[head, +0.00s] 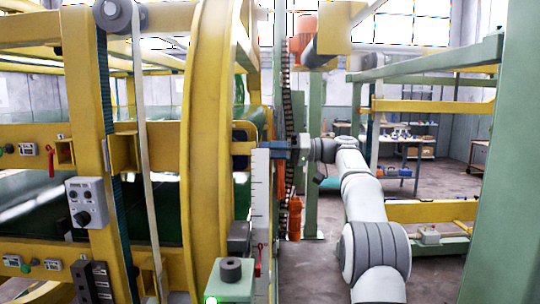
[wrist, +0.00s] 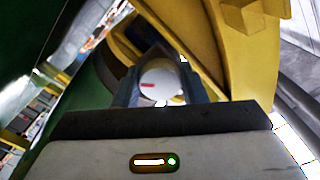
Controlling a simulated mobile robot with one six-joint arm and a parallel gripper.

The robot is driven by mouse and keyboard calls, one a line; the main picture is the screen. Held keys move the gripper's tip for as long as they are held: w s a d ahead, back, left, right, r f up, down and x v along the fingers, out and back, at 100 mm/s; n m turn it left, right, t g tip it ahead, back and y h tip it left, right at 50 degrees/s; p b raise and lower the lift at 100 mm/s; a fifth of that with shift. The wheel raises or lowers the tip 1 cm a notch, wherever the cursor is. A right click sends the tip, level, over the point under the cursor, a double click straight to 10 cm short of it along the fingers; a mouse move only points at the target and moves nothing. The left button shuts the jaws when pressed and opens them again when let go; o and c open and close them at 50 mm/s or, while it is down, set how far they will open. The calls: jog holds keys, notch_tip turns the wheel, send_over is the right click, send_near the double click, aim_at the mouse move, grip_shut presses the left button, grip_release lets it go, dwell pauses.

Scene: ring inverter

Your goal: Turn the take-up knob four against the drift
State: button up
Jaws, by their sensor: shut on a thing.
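A round pale knob face with a short red mark (wrist: 160,82) shows in the wrist view, in front of the yellow ring frame. The red mark lies nearly level, left of the face's middle. My gripper (wrist: 160,92) has one dark finger on each side of the knob and is shut on it. In the head view my gripper (head: 292,146) reaches from the right to the yellow ring (head: 206,150), beside the top of a white upright scale (head: 260,200). The knob is hidden there by the gripper. A red pointer (head: 258,262) stands low by the scale.
A grey control box (head: 87,202) is on the yellow frame at left. Green posts and yellow rails flank my arm. Open floor (head: 330,270) lies between.

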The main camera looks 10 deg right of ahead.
jog(key=shift+f+n, duration=0.1)
jog(key=shift+n, duration=0.2)
jog(key=o, duration=1)
jog(key=s+d, duration=0.1)
jog(key=d, duration=0.6)
jog(key=shift+s+d+p, duration=0.25)
jog(key=shift+d+p, duration=0.05)
